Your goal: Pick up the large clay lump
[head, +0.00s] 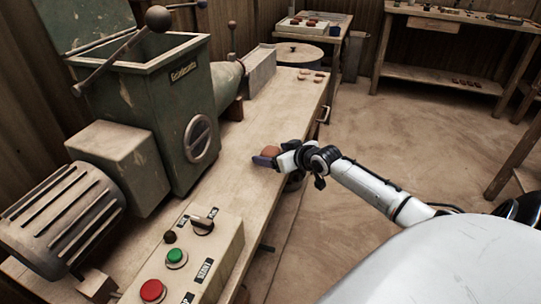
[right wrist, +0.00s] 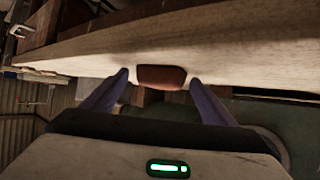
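The large clay lump (head: 270,150) is a reddish-brown block on the wooden bench, near its right edge. My right gripper (head: 267,160) is beside it, and its fingers partly overlap the lump in the head view. In the right wrist view the lump (right wrist: 161,77) shows between the two spread fingertips of the gripper (right wrist: 159,80), with a narrow gap at each side. It appears at or just beyond the fingertips. The gripper is open and does not hold the lump. My left gripper is not in view.
The bench (head: 255,115) carries a green machine (head: 182,120) with a hopper and a motor (head: 65,215). A control box (head: 190,258) stands at the front. Several small clay pieces (head: 304,77) lie at the far end. The floor to the right is clear.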

